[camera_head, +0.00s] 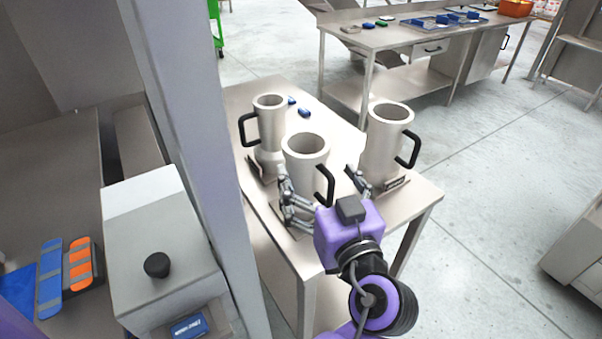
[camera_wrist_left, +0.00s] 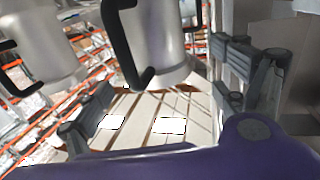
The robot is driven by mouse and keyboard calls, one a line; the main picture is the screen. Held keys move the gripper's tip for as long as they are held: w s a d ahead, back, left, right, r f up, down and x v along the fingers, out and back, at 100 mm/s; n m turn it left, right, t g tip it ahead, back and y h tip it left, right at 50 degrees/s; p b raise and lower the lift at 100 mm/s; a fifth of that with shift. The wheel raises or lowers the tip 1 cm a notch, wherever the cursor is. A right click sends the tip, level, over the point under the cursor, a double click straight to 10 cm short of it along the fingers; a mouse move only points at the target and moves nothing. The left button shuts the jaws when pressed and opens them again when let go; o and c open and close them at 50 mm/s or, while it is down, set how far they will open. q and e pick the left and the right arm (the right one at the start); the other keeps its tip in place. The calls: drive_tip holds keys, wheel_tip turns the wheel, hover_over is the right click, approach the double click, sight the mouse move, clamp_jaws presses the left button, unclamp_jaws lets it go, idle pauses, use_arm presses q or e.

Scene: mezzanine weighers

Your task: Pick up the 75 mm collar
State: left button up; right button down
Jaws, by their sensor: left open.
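Three steel collars with black handles stand upright on a small steel table (camera_head: 240,108): a left one (camera_head: 269,128), a middle one (camera_head: 305,160) and a tall right one (camera_head: 383,140). I cannot read which is the 75 mm collar. My left gripper (camera_head: 322,186) is open, its fingers spread at either side of the middle collar's lower part, whose base is hidden. In the left wrist view the middle collar (camera_wrist_left: 165,45) and its handle stand beyond the open fingers, with a visible gap. Another collar (camera_wrist_left: 38,50) is to the left. My right gripper is not in view.
A steel post (camera_head: 190,120) rises left of the table. A grey box with a black knob (camera_head: 157,265) stands at lower left. Small blue pieces (camera_head: 304,112) lie behind the collars. A long workbench (camera_head: 400,38) is at the back.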

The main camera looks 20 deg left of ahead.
sight(308, 153)
use_arm(q)
drive_tip(key=shift+w+a+r, duration=0.3)
drive_tip(key=shift+w, duration=0.2)
drive_tip(key=p+x, duration=0.2)
drive_tip(key=x, duration=0.3)
drive_tip(key=shift+w+a+p, duration=0.15)
drive_tip(key=shift+w+p, duration=0.05)
drive_tip(key=shift+p, duration=0.2)
drive_tip(key=shift+w+a+f, duration=0.25)
drive_tip(key=shift+w, duration=0.05)
drive_tip(key=c, duration=2)
drive_tip(key=shift+r, duration=0.1)
drive_tip(key=shift+c, duration=1)
